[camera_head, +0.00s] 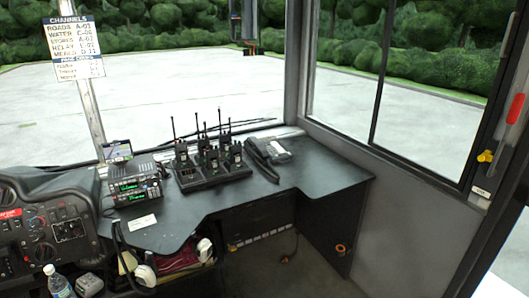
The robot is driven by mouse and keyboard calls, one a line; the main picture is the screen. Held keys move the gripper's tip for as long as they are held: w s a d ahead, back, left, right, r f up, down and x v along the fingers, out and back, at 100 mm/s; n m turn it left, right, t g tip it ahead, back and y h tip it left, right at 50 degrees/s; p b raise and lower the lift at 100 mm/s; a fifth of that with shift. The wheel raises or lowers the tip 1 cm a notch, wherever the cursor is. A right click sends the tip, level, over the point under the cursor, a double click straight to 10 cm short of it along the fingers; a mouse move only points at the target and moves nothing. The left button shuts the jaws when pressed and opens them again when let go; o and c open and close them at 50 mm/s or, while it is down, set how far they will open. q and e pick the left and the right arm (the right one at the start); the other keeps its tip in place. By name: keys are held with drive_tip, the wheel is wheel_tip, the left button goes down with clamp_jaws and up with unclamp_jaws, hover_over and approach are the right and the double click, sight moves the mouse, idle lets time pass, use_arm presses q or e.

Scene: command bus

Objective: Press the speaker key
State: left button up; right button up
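A dark desk phone (272,152) sits on the dark desk (325,172), right of the handheld radios. Its handset lies at its left side and a light patch shows on its body. The single keys are too small to make out, so I cannot tell which one is the speaker key. A two-way radio unit (135,187) with green displays stands at the left of the desk. Neither of my grippers is in view.
Several handheld radios with antennas stand in a charger tray (213,178) between the radio unit and phone. A dashboard (45,235) and a water bottle (58,283) are at left. The desk's right end is clear. A window post (294,65) rises behind.

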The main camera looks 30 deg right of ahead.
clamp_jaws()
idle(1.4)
